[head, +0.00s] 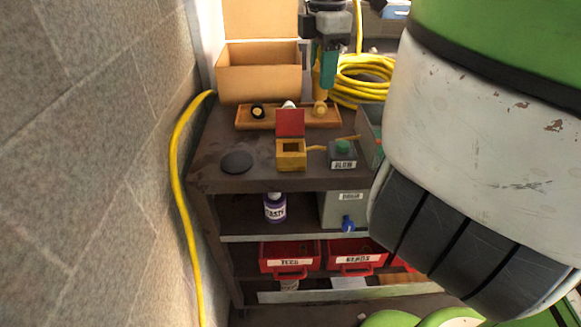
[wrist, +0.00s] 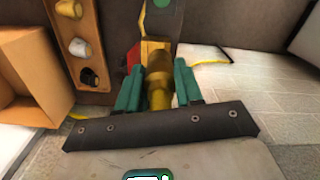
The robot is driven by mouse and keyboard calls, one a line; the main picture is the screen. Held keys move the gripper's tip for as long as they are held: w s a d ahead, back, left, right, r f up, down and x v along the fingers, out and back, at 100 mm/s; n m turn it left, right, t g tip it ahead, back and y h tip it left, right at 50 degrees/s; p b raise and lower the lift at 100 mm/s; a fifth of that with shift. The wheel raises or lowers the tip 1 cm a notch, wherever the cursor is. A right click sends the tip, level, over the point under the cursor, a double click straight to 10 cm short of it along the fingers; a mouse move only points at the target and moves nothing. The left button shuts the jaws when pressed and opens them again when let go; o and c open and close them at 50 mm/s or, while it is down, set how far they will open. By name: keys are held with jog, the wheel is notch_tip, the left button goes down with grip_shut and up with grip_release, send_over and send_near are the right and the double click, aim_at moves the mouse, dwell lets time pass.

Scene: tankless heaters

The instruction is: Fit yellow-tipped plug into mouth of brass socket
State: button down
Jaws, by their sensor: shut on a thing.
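My gripper (head: 325,72) is above the right end of a long wooden rack, and its green fingers are shut on a brass-yellow stepped cylinder (wrist: 157,98). I cannot tell from its look whether this is the plug or the brass socket. In the rack (head: 284,121) stand a black-tipped piece (head: 258,111), a white-tipped piece, partly hidden, (head: 289,105) and a yellow-tipped piece (head: 320,109). The wrist view shows the same yellow-tipped piece (wrist: 70,8), white piece (wrist: 78,47) and black piece (wrist: 88,76) to the left of my fingers.
A small yellow box (head: 291,162) with a raised red lid (head: 290,123) stands in front of the rack. Beside it are a green-button box (head: 342,154) and a dark disc (head: 237,162). An open cardboard box (head: 258,83) and coiled yellow hose (head: 365,80) are behind.

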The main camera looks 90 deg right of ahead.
jog(key=s+a+f+n+b, duration=0.2)
jog(key=s+a+n+b, duration=0.25)
jog(key=a+n, duration=0.3)
jog(key=p, duration=1.1)
send_over(290, 154)
jog(key=d, duration=0.3)
jog(key=shift+n, duration=0.45)
jog(key=f, duration=1)
jog(key=shift+s+a, duration=0.25)
jog(key=shift+w+d+f+b, duration=0.15)
jog(key=shift+f+b, duration=0.25)
jog(key=shift+f, duration=1.35)
